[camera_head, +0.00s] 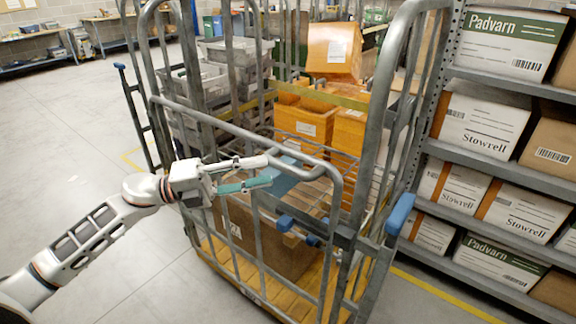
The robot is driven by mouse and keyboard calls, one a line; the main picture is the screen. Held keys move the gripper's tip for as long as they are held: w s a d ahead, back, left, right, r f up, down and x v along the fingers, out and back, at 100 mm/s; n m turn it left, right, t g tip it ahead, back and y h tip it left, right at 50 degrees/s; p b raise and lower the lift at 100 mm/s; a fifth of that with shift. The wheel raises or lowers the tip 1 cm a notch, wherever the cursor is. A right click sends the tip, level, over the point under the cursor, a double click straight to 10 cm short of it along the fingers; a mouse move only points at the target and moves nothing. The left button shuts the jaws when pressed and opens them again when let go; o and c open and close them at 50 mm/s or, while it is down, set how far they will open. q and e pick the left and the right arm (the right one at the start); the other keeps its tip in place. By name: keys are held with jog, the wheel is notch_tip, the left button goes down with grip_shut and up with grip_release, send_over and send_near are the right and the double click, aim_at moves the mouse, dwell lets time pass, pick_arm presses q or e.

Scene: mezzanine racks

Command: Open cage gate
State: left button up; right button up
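The roll cage (383,130) stands in the middle, with grey tubular posts and a wooden base. Its half-height front gate (228,127) has a curved top rail and upright bars, and spans the front of the cage. I cannot tell whether it is latched. A blue piece (284,182) shows at the gate's upper part, just beyond my fingertips. Another blue handle (400,213) is on the right front post. My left gripper (268,171) is at the gate below the top rail, its fingers apart with a gap between them. Contact with the gate is unclear. My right gripper is not in view.
Inside the cage are a cardboard box (265,235) low down and orange boxes (305,122) behind. Grey crates (200,85) are stacked behind the cage's left side. A rack (490,172) of cartons stands close on the right. Open floor (60,130) lies left.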

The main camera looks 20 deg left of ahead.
aim_at(284, 168)
pick_arm(q)
jog(key=p+x, duration=0.1)
jog(key=x, duration=0.5)
grip_shut()
